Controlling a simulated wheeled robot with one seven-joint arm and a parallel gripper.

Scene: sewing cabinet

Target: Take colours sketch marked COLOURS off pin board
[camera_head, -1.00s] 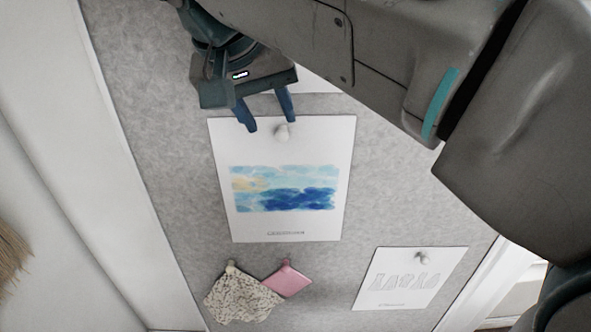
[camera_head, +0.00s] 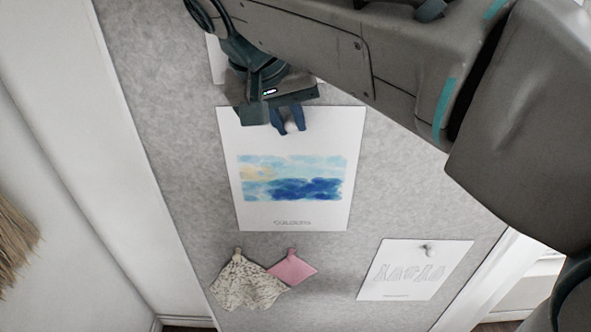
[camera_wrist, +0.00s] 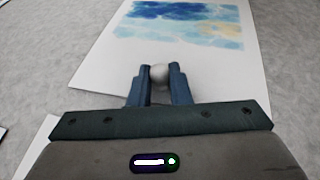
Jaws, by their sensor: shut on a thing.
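The colours sketch (camera_head: 292,212) is a white sheet with a blue and pale yellow watercolour and a small caption too blurred to read surely. It lies against the grey pin board (camera_head: 180,150), and it also shows in the wrist view (camera_wrist: 110,65). A round whitish pin (camera_head: 291,127) sits at its top edge, seen also in the wrist view (camera_wrist: 158,73). My gripper (camera_head: 289,128) is at this pin, its two blue fingers (camera_wrist: 160,75) shut on the pin's head from both sides.
A second white sheet with outlined shapes (camera_head: 415,270) hangs by a pin at lower right. A patterned cloth piece (camera_head: 245,285) and a pink one (camera_head: 292,269) hang below the sketch. Another sheet (camera_head: 216,62) is partly hidden behind my arm. Straw bristles (camera_head: 14,240) show at far left.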

